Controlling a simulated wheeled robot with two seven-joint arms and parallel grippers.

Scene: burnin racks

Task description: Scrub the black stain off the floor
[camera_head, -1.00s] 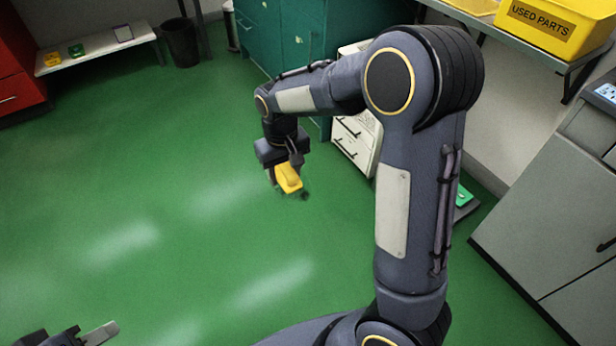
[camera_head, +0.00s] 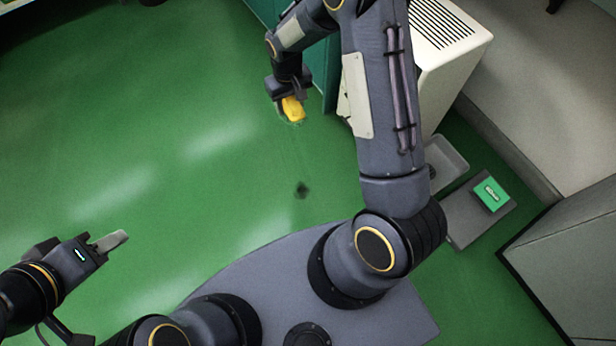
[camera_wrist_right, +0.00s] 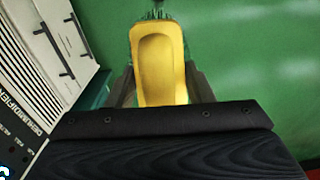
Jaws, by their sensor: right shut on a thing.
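The black stain (camera_head: 302,190) is a small dark patch on the green floor, in front of my base in the head view. My right gripper (camera_head: 290,98) is shut on a yellow scrub brush (camera_head: 293,110), farther from my base than the stain and apart from it. In the right wrist view the brush's yellow back (camera_wrist_right: 158,65) sits between the two fingers, with dark bristles (camera_wrist_right: 157,15) at its far end. Whether the bristles touch the floor is unclear. My left gripper (camera_head: 112,240) is over the floor at lower left, its jaw opening unclear.
A white dehumidifier (camera_head: 440,55) and teal cabinet (camera_head: 325,75) stand close to the right gripper. A grey tray (camera_head: 448,165) and a grey scale-like box (camera_head: 470,222) with a green block (camera_head: 491,195) lie at right. The floor at left is clear.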

